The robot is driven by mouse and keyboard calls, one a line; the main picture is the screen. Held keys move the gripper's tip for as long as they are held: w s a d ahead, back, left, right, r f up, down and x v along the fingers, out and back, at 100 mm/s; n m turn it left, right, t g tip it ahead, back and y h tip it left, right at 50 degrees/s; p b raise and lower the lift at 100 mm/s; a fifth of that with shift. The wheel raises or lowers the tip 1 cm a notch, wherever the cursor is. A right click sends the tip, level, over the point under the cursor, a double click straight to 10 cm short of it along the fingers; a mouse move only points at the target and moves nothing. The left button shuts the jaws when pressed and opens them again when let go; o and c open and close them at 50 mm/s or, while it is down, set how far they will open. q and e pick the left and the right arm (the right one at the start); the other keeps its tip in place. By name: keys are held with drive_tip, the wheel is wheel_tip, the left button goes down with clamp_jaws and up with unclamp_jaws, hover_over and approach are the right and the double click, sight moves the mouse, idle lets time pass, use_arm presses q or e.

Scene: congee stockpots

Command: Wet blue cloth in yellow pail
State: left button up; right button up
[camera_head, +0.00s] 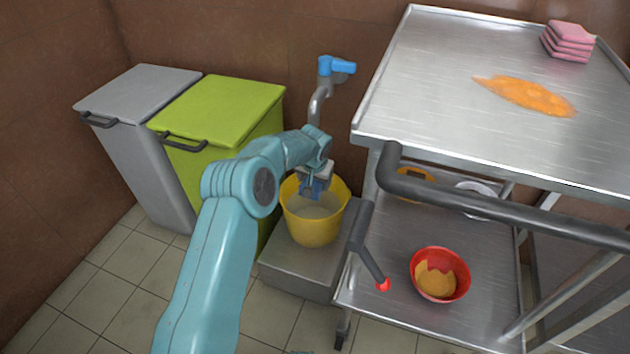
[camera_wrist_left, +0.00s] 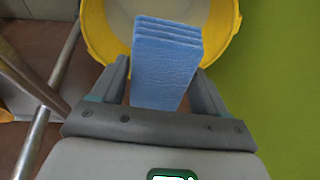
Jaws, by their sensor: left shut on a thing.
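The yellow pail (camera_head: 313,232) stands on a low grey block beside the green bin and holds pale liquid. In the left wrist view the pail (camera_wrist_left: 100,38) shows beyond the gripper. My left gripper (camera_head: 316,188) is over the pail's opening, pointing down. It is shut on the folded blue cloth (camera_wrist_left: 167,62); in the head view the cloth (camera_head: 315,187) shows as a small blue patch above the liquid. I cannot tell whether the cloth touches the liquid. My right gripper is not in view.
A blue-handled tap (camera_head: 337,66) rises behind the pail. A green bin (camera_head: 225,105) and grey bin (camera_head: 140,92) stand left. A steel cart (camera_head: 430,60) at right carries an orange spill (camera_head: 528,95), pink cloths (camera_head: 567,42) and, below, a red bowl (camera_head: 439,275). Its dark handle juts forward.

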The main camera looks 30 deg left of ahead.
use_arm(q)
wheel_tip(320, 180, down, 5)
drive_tip(key=b, duration=0.3)
drive_tip(key=shift+b, duration=0.4)
wheel_tip(320, 180, down, 8)
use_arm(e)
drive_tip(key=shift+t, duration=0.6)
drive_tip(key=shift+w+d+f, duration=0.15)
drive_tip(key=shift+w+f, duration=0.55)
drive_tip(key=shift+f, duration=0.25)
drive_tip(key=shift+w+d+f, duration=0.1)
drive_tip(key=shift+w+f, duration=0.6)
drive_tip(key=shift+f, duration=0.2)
use_arm(q)
drive_tip(key=shift+w+r+p, duration=0.1)
drive_tip(key=shift+r+p, duration=2.95)
drive_tip(key=shift+r, duration=2.95)
drive_tip(key=shift+r+p, duration=0.7)
drive_tip(key=shift+r, duration=0.75)
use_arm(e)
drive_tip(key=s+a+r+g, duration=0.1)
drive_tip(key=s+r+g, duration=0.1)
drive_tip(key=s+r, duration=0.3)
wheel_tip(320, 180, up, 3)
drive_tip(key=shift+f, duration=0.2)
